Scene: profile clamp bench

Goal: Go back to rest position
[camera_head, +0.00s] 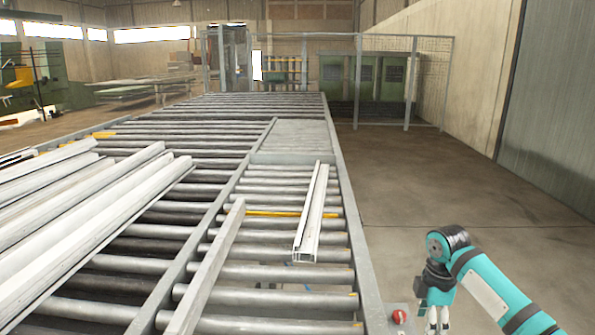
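My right arm, teal with black joints, comes in from the lower right. My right gripper (438,318) points down at the bottom edge, off the right side of the roller conveyor (352,235). Its fingertips are cut off by the frame, so I cannot tell whether it is open or shut. My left arm and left gripper are not in view. A white profile (312,210) lies lengthwise on the rollers, clear of my visible arm.
Several long white profiles (85,205) lie on the rollers at left. A grey bar (212,265) runs along the conveyor. A red button (399,316) sits near my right gripper. A wire fence (428,85) stands behind. The concrete floor (470,190) at right is clear.

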